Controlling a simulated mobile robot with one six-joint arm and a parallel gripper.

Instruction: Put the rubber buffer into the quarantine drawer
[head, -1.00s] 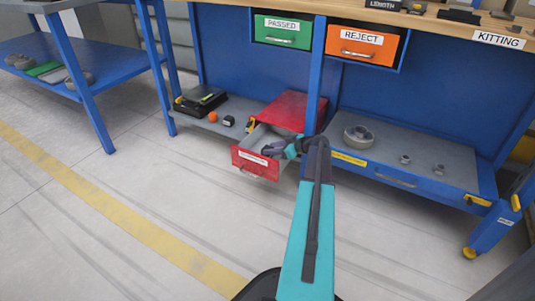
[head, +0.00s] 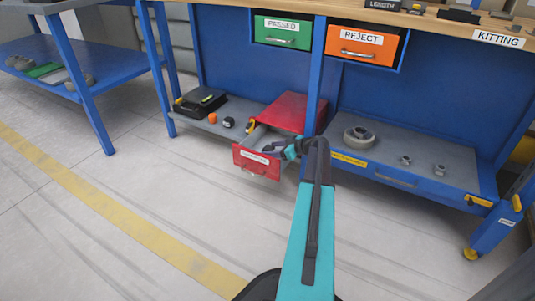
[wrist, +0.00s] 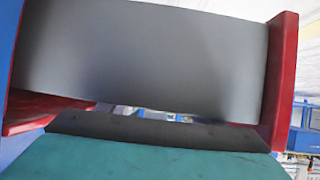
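The red quarantine drawer (head: 257,162) is pulled open from its red cabinet (head: 297,112) on the low shelf; its white front label is too small to read. My gripper (head: 269,148) is low over the open drawer, at its right side. Its fingers are small and partly merged with the drawer, so I cannot tell whether they are open. In the wrist view a broad grey surface (wrist: 140,55) fills the upper part, with a red edge (wrist: 283,75) at its right. I cannot identify the rubber buffer with certainty; none shows clearly in the gripper.
On the low shelf left of the drawer are a small dark object (head: 228,122), an orange object (head: 213,118) and a black tray (head: 200,104). A blue bench post (head: 317,85) stands right of the drawer. A grey ring-shaped part (head: 359,136) lies on the right shelf.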

